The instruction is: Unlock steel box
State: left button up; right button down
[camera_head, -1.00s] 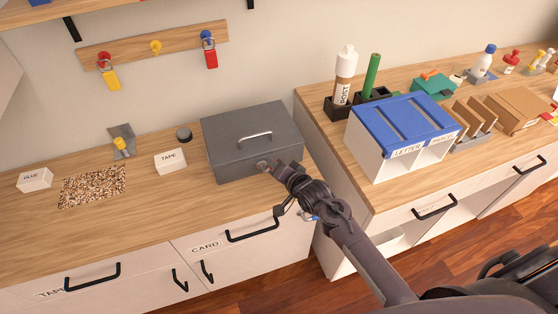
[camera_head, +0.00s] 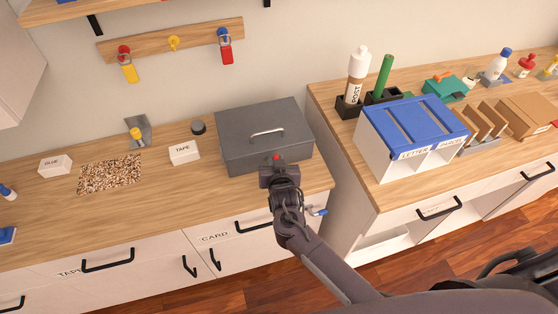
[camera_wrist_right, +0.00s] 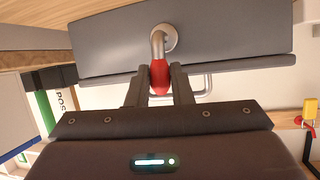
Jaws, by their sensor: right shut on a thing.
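The dark grey steel box (camera_head: 238,150) stands on the wooden counter with its lid down and a silver handle (camera_head: 268,133) on top. In the right wrist view, a round silver fitting (camera_wrist_right: 164,38) sits on the box (camera_wrist_right: 105,60). A bent metal lever with a red grip (camera_wrist_right: 159,78) comes out of it. My right gripper (camera_head: 277,162) is at the box's front face. Its fingers (camera_wrist_right: 159,88) are shut on the red grip, which also shows as a red spot in the head view (camera_head: 276,157). My left gripper is not in view.
A TAPE box (camera_head: 184,153), GLUE box (camera_head: 55,166) and speckled mat (camera_head: 110,174) lie left. A blue-topped letter tray (camera_head: 412,120) stands right, across a gap.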

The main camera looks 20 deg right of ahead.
jog(key=shift+a+n+h, duration=0.25)
jog(key=shift+n+h, duration=0.05)
dwell(0.4)
jog(key=c, duration=1.3)
grip_release()
jog(key=b+v, duration=0.1)
jog(key=v, duration=0.6)
jog(key=shift+s, duration=0.4)
jog(key=shift+r, duration=0.1)
